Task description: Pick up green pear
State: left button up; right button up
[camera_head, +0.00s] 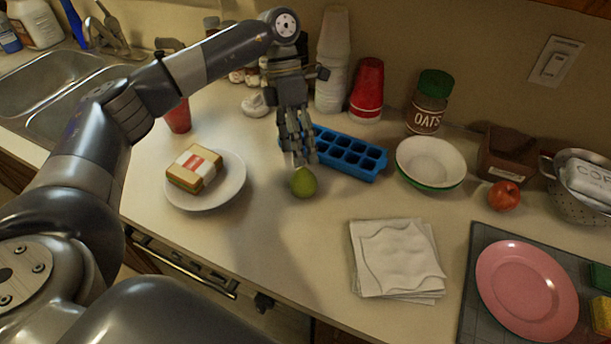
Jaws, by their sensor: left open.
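The green pear (303,183) stands on the counter near the middle of the head view, in front of the blue ice cube tray (346,155). My left gripper (298,157) is open and points down just above and behind the pear. Its fingertips are close to the pear's top; I cannot tell whether they touch it. My right gripper is not in view.
A plate (229,190) with a wrapped sandwich (195,168) lies left of the pear. Stacked white cups (332,62) and red cups (367,90) stand behind. Napkins (396,258) lie front right, and a bowl (430,162) stands right. The counter before the pear is clear.

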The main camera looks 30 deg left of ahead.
aim_at(302, 175)
pick_arm(q)
jog(key=shift+s+d+f, duration=0.15)
jog(key=shift+s+f, duration=0.1)
jog(key=shift+f, duration=0.55)
jog(key=x, duration=0.1)
jog(key=p+x, duration=0.2)
jog(key=x, duration=0.1)
jog(key=shift+w+f, duration=0.2)
jog(key=shift+w, duration=0.05)
jog(key=shift+s+f, duration=0.1)
jog(key=shift+f, duration=0.2)
jog(key=shift+d+f, duration=0.1)
jog(key=shift+f, duration=0.05)
jog(key=c, duration=1.2)
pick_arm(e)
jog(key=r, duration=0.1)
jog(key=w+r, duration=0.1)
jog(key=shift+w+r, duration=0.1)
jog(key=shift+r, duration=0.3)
